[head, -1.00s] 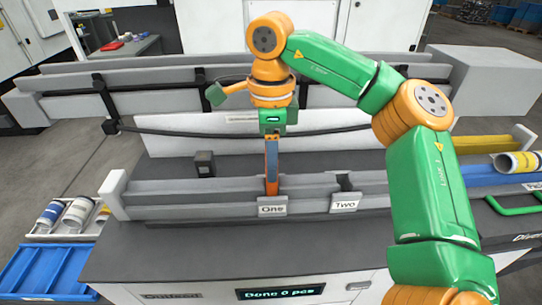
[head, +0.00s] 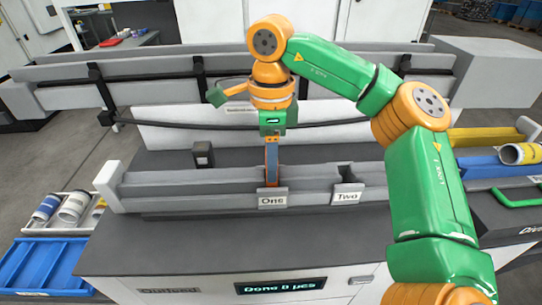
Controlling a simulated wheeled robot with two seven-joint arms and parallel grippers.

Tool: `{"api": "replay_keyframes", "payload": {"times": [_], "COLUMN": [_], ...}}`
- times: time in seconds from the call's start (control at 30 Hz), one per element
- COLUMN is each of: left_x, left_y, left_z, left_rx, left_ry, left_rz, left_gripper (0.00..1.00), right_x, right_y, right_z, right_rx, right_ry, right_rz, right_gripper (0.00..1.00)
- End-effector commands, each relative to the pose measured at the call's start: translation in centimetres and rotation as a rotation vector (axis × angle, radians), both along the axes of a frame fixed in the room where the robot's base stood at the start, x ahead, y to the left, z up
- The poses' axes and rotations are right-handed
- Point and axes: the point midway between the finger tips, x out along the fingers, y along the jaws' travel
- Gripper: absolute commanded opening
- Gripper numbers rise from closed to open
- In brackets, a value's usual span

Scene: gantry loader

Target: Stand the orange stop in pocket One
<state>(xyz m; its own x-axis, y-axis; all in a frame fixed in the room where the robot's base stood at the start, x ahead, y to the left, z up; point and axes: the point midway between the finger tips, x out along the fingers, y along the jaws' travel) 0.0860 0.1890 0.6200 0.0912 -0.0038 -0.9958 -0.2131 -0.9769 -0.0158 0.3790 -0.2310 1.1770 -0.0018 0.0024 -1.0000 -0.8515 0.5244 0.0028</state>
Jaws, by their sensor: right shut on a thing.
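My right gripper (head: 271,140) comes down from above in the head view and is shut on the orange stop (head: 272,172). The stop is an upright flat piece, with its lower end at the grey rail just behind the label of pocket One (head: 272,200). The rail and label hide its bottom, so I cannot tell how deep it sits. Pocket Two (head: 347,196) is a notch to the right and looks empty. My left gripper is not in view.
A small dark block (head: 203,154) stands behind the rail on the left. A blue crate (head: 45,268) and a white rack with rolls (head: 72,208) are at the left. A green handle (head: 515,198) and yellow and blue bars are at the right.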

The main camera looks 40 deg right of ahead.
Motion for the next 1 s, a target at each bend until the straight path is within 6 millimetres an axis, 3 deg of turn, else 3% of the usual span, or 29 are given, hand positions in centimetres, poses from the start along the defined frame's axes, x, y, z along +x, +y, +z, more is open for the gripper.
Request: {"api": "replay_keyframes", "payload": {"times": [0.3,0.33,0.47,0.77,0.9,1.0], "left_x": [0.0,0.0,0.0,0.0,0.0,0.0], "left_y": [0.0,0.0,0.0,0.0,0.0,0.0], "left_z": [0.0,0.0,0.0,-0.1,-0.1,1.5], "left_rx": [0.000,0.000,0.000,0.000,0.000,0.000], "left_ry": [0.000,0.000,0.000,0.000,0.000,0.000], "left_rz": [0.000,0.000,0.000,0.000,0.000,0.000], "left_gripper": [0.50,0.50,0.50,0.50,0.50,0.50], "right_x": [0.0,0.0,0.0,0.0,0.1,0.1], "right_y": [0.0,0.0,0.0,0.0,0.1,0.0], "right_z": [0.0,0.0,0.0,0.2,2.9,5.5], "right_rx": [-0.001,-0.001,-0.001,-0.001,0.002,-0.001], "right_ry": [-0.001,-0.001,-0.001,-0.001,-0.005,-0.004], "right_rz": [0.000,0.000,0.000,0.000,-0.001,-0.002], "right_gripper": [0.00,0.57,0.90,0.90,0.90,0.90]}}
